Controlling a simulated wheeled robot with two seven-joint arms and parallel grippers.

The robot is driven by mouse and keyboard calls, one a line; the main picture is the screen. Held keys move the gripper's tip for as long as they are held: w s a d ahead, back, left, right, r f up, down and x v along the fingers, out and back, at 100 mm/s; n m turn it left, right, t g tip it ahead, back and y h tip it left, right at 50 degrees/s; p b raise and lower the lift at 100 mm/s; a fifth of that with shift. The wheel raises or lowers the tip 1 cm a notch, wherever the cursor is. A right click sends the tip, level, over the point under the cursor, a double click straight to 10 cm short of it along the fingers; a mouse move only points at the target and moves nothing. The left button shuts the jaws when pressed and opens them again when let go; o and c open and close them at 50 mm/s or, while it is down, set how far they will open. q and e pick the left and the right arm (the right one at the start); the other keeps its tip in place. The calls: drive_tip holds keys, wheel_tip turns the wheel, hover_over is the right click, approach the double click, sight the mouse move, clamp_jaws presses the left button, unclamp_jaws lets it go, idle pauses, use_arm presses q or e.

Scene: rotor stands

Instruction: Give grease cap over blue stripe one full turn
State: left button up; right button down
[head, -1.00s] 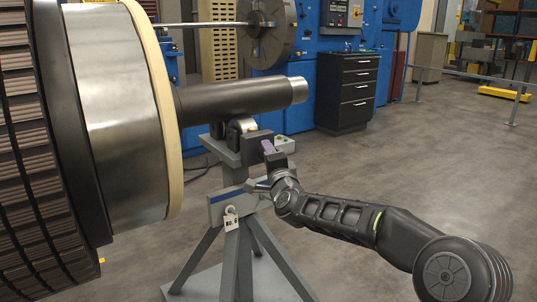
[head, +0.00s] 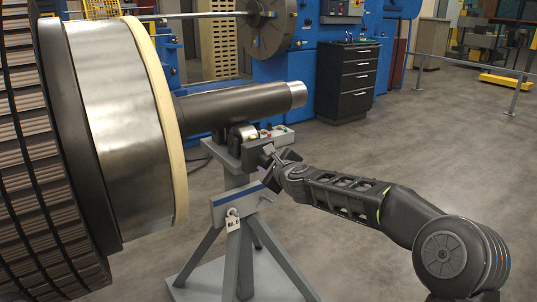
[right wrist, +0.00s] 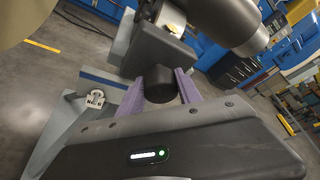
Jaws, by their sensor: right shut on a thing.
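The grease cap (right wrist: 160,84) is a dark round knob on the side of the stand's head block. In the right wrist view it sits between the two purple fingers of my right gripper (right wrist: 158,90), which is shut on it. In the head view my right gripper (head: 268,166) is at the block and hides the cap. The blue stripe (head: 239,196) runs along the grey stand's plate, below and left of the gripper. It also shows in the right wrist view (right wrist: 103,79). My left gripper is not in view.
The stand (head: 232,259) carries a roller (head: 241,134) under the rotor shaft (head: 235,105). The large rotor (head: 125,130) fills the left side. A padlock with a tag (head: 233,222) hangs below the stripe. The floor at right is clear around my arm.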

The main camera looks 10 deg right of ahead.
drive_tip(key=m+y+p, duration=0.1)
drive_tip(key=p, duration=0.1)
drive_tip(key=m+g+y+p, duration=0.1)
drive_tip(key=m+p, duration=0.1)
drive_tip(key=p, duration=0.1)
drive_tip(key=shift+d+r+m+g+p, duration=0.1)
drive_tip(key=shift+r+m+g+p, duration=0.05)
drive_tip(key=shift+m+g+p, duration=0.2)
drive_tip(key=shift+m+y+p, duration=0.4)
drive_tip(key=shift+m+p, duration=0.25)
drive_tip(key=shift+p, duration=0.3)
drive_tip(key=shift+f, duration=0.2)
drive_tip(key=c, duration=0.8)
unclamp_jaws()
drive_tip(key=shift+r, duration=0.1)
drive_tip(key=b+v, duration=0.1)
drive_tip(key=v, duration=0.6)
drive_tip(key=shift+s+d+r+b, duration=0.15)
drive_tip(key=shift+s+r+b, duration=0.05)
drive_tip(key=shift+s+b, duration=0.1)
